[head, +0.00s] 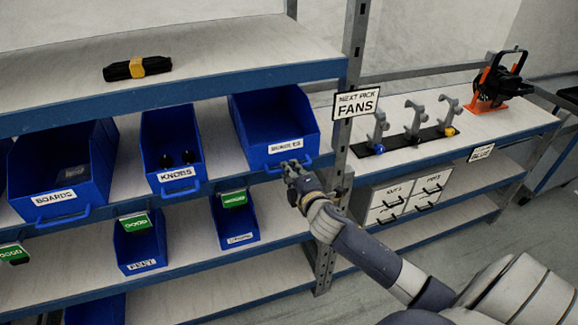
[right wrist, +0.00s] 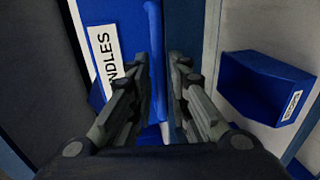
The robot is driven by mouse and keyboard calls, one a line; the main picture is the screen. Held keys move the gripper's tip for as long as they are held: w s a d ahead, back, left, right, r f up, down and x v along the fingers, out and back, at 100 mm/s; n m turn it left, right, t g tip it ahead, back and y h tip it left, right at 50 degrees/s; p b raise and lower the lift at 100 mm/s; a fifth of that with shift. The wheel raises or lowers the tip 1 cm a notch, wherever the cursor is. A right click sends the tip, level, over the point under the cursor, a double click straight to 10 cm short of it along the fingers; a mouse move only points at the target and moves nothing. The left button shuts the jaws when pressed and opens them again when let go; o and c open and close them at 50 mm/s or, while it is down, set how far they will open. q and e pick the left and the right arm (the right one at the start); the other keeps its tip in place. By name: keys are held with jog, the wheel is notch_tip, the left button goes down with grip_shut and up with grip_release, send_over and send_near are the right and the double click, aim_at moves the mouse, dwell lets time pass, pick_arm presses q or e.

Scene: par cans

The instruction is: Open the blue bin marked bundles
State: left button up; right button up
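The blue bin marked bundles (head: 262,112) sits at the right end of the upper bin row, tilted open-faced toward me. Its white label (head: 285,146) is small in the head view; in the right wrist view the label (right wrist: 104,55) shows the letters "NDLES". My right gripper (head: 292,170) is at the bin's lower front, by the handle. In the right wrist view the blue handle bar (right wrist: 153,35) runs up between the fingers, with a narrow gap left; contact is not clear. Part of the handle is hidden by the fingers. My left gripper is not in view.
The knobs bin (head: 172,145) and boards bin (head: 60,170) stand to the left. Smaller bins (head: 235,220) with green tags are on the shelf below. A shelf post (head: 354,40) and a "FANS" sign (head: 357,104) stand close to the right of the gripper.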

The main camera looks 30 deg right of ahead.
jog(key=shift+x, duration=1)
grip_shut()
jog(key=shift+s+f, duration=0.1)
